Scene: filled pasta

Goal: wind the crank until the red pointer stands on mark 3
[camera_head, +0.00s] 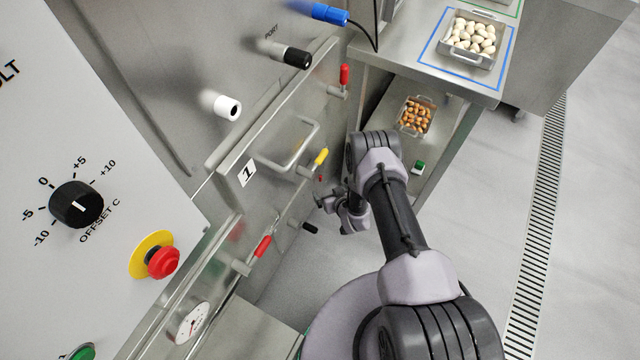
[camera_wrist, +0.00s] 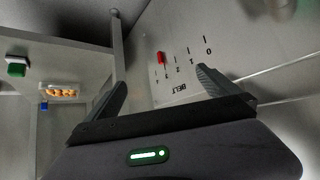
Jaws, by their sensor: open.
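The red pointer (camera_wrist: 161,57) shows in the wrist view, beside a row of marks on a steel panel labelled BELT. The marks run from 0 near the right finger toward the pointer; they are small, and I cannot tell exactly which mark it stands on. My gripper (camera_wrist: 160,88) is open and empty, its fingers spread in front of this panel. In the head view my gripper (camera_head: 325,200) is beside the machine's lower front. A black handle (camera_head: 310,228) juts out just below it; I cannot tell whether this is the crank.
Red (camera_head: 262,246) and yellow (camera_head: 321,157) latch handles and a door handle (camera_head: 290,148) stick out from the machine. A dial gauge (camera_head: 192,323) sits lower left. A steel bench (camera_head: 380,95) with trays stands behind my arm. The floor to the right is clear.

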